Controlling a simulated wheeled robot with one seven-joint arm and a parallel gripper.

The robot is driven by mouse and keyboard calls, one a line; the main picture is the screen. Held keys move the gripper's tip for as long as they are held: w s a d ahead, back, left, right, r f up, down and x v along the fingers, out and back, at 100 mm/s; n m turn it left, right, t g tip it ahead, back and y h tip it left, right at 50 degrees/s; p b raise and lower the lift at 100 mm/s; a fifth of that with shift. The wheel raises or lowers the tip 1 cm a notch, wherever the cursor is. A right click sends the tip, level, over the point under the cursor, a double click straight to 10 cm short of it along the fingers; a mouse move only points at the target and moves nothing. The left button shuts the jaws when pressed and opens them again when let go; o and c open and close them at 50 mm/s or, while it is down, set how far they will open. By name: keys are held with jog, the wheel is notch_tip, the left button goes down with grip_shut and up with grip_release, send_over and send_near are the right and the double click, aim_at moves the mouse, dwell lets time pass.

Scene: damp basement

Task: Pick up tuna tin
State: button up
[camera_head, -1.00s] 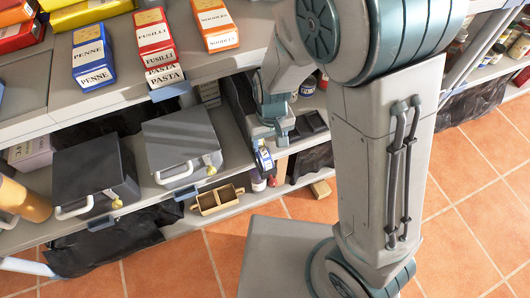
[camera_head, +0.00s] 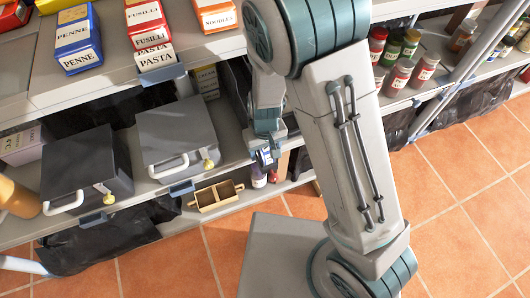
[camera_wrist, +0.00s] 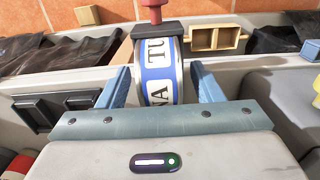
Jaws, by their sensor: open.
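The tuna tin (camera_wrist: 157,78) has a blue and white label with part of the word TUNA showing. In the wrist view it sits between the two blue fingers of my gripper (camera_wrist: 162,88). The fingers are open, one on each side, with a narrow gap seeming to show on the right; contact on the left I cannot tell. In the head view the tin (camera_head: 265,156) is small, at the front edge of the middle shelf, just below my gripper (camera_head: 266,146). My arm hides part of the shelf around it.
Two grey lidded boxes (camera_head: 178,132) stand left on the same shelf. Pasta boxes (camera_head: 148,30) sit on the shelf above. A divided wooden box (camera_head: 215,196) and bottles (camera_head: 258,178) are below. Jars (camera_head: 398,74) stand at right. The tiled floor (camera_head: 455,190) is clear at right.

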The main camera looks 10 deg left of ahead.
jog(key=shift+c, duration=0.3)
jog(key=shift+r, duration=0.1)
jog(key=c, duration=1.1)
notch_tip(320, 180, up, 4)
jog(key=shift+p, duration=0.85)
jog(key=s+d+r+b, duration=0.2)
jog(key=s+d+r, duration=0.5)
jog(key=d, duration=0.1)
jog(key=shift+s+d+b, duration=0.35)
jog(key=shift+d, duration=0.05)
